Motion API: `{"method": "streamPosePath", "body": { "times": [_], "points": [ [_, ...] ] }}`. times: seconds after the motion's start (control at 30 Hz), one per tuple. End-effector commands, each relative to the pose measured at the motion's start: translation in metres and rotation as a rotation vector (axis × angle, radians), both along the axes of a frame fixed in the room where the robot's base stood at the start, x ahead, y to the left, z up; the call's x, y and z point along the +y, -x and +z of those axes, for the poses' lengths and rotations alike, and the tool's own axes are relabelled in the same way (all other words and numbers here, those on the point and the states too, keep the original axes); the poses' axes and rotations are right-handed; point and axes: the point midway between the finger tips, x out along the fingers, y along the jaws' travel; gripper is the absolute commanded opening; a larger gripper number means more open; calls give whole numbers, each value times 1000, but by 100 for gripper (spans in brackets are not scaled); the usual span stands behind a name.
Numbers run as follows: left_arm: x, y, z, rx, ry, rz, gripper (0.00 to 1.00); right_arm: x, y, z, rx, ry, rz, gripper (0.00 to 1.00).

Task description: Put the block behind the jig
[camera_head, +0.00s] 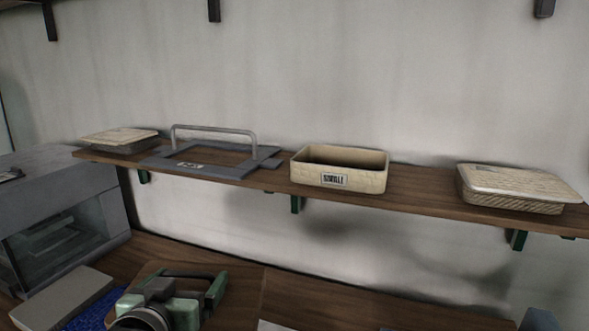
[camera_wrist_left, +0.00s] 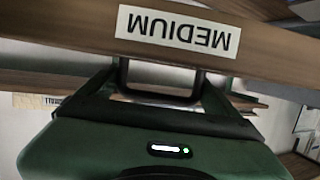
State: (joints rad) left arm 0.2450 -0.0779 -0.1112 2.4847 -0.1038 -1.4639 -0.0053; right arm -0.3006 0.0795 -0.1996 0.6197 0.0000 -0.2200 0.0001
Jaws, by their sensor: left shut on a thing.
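The jig (camera_head: 262,161), a flat grey frame with a raised bar handle and a small label, lies on the wall shelf left of centre. My left gripper (camera_head: 192,275), green and grey, is low in the head view, below and in front of the shelf. It is shut on the block. In the left wrist view, the block (camera_wrist_left: 272,57) shows as a wooden piece with an upside-down MEDIUM label, across my left gripper (camera_wrist_left: 160,85). In the head view, the gripper and the brown bench make the block's outline hard to tell. My right gripper is not in view.
A beige open bin (camera_head: 370,180) stands right of the jig, with a gap. Lidded baskets sit at the shelf's left (camera_head: 118,137) and right (camera_head: 515,186). The shelf (camera_head: 425,190) is clear between bin and right basket. A grey machine (camera_head: 65,205) stands left.

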Motion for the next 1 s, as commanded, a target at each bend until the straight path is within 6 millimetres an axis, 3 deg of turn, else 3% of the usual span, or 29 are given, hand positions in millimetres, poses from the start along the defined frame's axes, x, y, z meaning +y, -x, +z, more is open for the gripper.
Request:
{"method": "streamPosePath", "body": {
  "times": [0.17, 0.53, 0.67, 0.8, 1.0],
  "points": [
    [5, 8, 7, -5, -2, 36, 22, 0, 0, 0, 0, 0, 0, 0],
    [3, 4, 4, -2, -4, 20, 22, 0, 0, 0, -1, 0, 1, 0],
    [-5, -13, -11, 3, -6, -52, 22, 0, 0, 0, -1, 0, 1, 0],
    [-16, -37, -38, 5, -8, -168, 22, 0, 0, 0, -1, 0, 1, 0],
    [-17, -61, -71, -1, -6, -282, 22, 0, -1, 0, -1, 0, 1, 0]
  ]
}}
